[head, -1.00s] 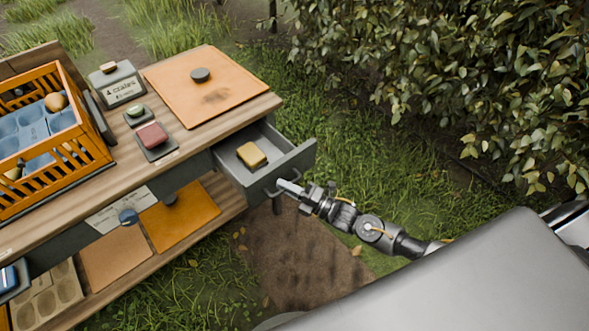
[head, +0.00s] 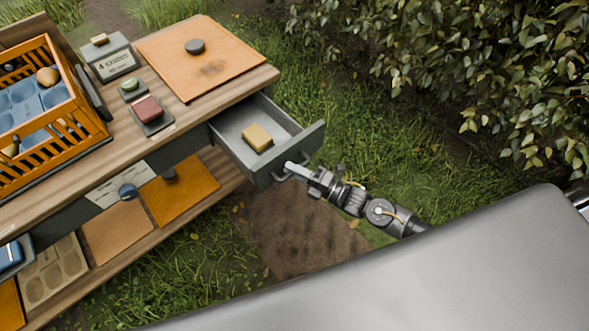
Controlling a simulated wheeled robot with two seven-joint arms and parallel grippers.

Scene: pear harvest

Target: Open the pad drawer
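The pad drawer (head: 231,155) is a grey drawer under the right end of the wooden bench. It stands pulled out, its inside in plain view. A yellow pad (head: 257,137) lies in it, clear of the front panel. My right gripper (head: 291,168) is at the handle (head: 280,177) on the drawer's front, with its fingers appearing closed around it; the fingertips are small and partly hidden. My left gripper is not in view.
The bench top (head: 185,117) holds an orange crate (head: 88,128), a red pad on a dark tray (head: 150,110) and an orange board (head: 225,65). A leafy hedge (head: 450,70) stands at the right. Grass and bare soil lie before the drawer.

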